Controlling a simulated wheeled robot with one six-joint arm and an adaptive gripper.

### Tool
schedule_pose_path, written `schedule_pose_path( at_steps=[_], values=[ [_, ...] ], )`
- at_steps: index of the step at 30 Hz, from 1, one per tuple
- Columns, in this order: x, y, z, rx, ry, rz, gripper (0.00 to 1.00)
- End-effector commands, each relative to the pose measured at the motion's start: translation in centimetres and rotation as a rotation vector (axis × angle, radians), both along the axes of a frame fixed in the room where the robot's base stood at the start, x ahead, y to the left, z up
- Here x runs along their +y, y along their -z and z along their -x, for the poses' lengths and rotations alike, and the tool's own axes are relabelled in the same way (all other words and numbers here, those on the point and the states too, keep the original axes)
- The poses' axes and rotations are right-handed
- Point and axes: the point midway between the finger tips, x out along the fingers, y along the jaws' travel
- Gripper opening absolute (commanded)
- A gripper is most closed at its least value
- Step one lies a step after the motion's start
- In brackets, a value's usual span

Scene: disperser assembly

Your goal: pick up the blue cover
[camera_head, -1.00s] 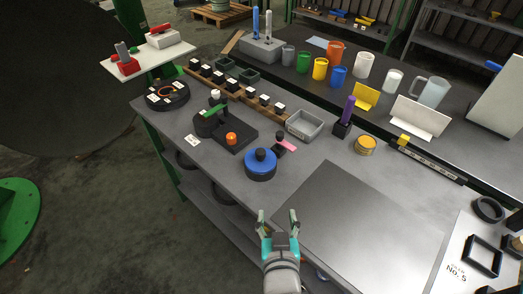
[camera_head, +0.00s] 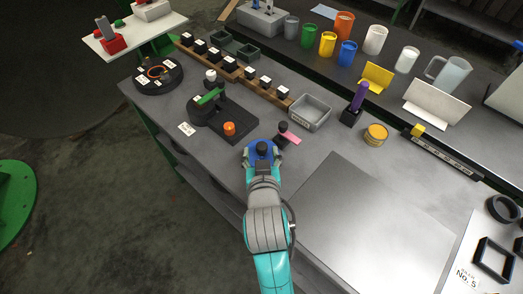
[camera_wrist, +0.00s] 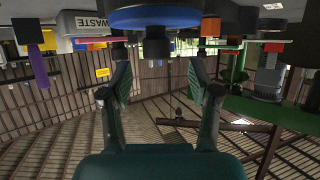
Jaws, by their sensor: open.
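The blue cover (camera_head: 251,157) is a round disc with a black knob on top, on the grey workbench near its front edge. My gripper (camera_head: 262,163) is right at the cover, and my wrist hides the cover's near part. In the wrist view, which looks upside down, the blue disc (camera_wrist: 155,17) spans the top centre, with its dark knob (camera_wrist: 157,47) pointing down. My gripper (camera_wrist: 157,70) shows there with its two fingers spread apart, one on each side of the knob's line. A gap is visible between the fingers, and they hold nothing.
A black stand with an orange knob (camera_head: 229,129) is left of the cover. A small black piece with a pink tab (camera_head: 290,138) stands close behind right. A grey bin (camera_head: 310,113) is farther back. The flat grey plate (camera_head: 370,220) at right is clear.

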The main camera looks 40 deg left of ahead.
Motion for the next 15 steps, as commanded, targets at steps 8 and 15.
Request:
schedule_pose_path(
  at_steps=[8, 15],
  values=[
    [1.8, 1.8, -2.7, 0.001, 0.001, 0.001, 0.62],
    [2.5, 2.2, -3.5, -0.001, 0.0, -0.001, 0.62]
  ],
)
